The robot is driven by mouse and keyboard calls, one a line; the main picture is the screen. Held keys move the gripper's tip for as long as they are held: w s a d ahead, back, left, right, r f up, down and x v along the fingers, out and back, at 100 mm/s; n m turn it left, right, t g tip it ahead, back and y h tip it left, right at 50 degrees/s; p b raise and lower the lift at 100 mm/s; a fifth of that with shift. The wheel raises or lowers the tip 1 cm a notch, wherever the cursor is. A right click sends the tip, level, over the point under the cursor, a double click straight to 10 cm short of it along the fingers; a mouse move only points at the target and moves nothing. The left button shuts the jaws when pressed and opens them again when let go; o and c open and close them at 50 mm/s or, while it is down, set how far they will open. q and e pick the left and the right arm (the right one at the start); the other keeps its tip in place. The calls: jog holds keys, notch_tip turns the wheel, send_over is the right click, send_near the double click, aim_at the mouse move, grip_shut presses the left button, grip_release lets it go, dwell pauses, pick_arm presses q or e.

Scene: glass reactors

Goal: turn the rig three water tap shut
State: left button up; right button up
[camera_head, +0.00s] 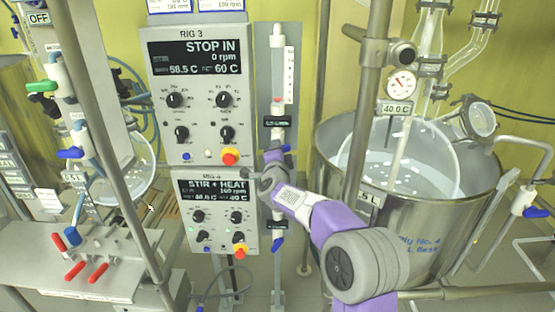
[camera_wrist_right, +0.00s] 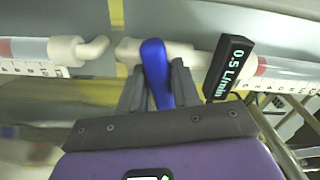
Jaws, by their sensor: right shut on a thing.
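The rig three panel (camera_head: 198,95) stands left of a flow-meter column with a clear tube (camera_head: 278,75) and a small dark readout (camera_head: 277,121). My right gripper (camera_head: 268,172) is at this column, below the readout. In the right wrist view the blue tap lever (camera_wrist_right: 156,72) lies between the fingers of my right gripper (camera_wrist_right: 157,85), which are shut on it. The lever stands roughly crosswise to the white pipe (camera_wrist_right: 185,55). The readout beside it shows 0.5 L/min (camera_wrist_right: 230,68). My left gripper is not in view.
The rig four panel (camera_head: 213,215) is just below, and another blue tap (camera_head: 278,243) sits lower on the column. A large steel vessel (camera_head: 420,240) and an upright post (camera_head: 366,110) stand close on the right. Red-handled valves (camera_head: 75,270) are at the left.

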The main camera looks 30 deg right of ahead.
jog(key=shift+m+b, duration=1)
jog(key=shift+m, duration=0.5)
jog(key=o, duration=0.9)
jog(key=shift+s, duration=0.1)
jog(key=v, duration=0.7)
jog(key=shift+a, duration=0.2)
jog(key=shift+s, duration=0.15)
